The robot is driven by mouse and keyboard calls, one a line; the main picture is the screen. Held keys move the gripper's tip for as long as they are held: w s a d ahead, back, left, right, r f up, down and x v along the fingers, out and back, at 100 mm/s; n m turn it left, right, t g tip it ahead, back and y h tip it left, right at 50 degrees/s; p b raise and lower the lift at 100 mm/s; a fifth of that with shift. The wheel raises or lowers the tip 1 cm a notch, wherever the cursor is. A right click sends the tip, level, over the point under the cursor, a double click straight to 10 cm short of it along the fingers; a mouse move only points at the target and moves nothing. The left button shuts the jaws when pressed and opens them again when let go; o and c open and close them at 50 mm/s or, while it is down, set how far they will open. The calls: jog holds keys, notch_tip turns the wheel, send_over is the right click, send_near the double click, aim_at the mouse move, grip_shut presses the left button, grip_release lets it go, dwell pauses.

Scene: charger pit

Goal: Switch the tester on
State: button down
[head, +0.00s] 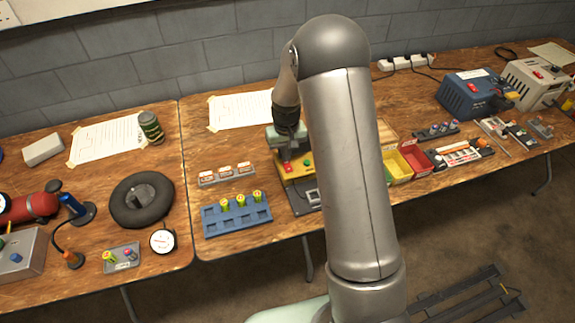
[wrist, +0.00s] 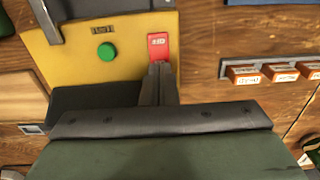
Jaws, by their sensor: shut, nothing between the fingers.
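The tester is a yellow box (wrist: 70,60) on the wooden table. In the wrist view its top carries a round green button (wrist: 106,52), a small dark display (wrist: 103,30) and a red rocker switch (wrist: 158,46) with white marks. My gripper (wrist: 160,68) is shut and empty, with its fingertips right at the lower end of the red switch. I cannot tell if they touch it. In the head view the tester (head: 290,176) is partly hidden behind my arm, and my gripper (head: 288,158) is just above it.
A blue rack (head: 236,224) with several yellow-green cells and a row of small labelled blocks (head: 227,174) stand left of the tester. Yellow and red bins (head: 412,148) stand to its right. A paper sheet (head: 240,110) lies behind.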

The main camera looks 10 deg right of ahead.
jog(key=shift+f+b, duration=0.65)
jog(key=shift+f, duration=0.2)
dwell(0.4)
jog(key=shift+r+p, duration=1.9)
jog(key=shift+r, duration=1.6)
jog(key=s+r, duration=1.3)
jog(key=s, duration=0.2)
jog(key=s+r, duration=0.2)
jog(key=s, duration=1.3)
jog(key=shift+s+r+m+t, duration=0.15)
jog(key=shift+s+m+t, duration=0.15)
jog(key=shift+m, duration=0.1)
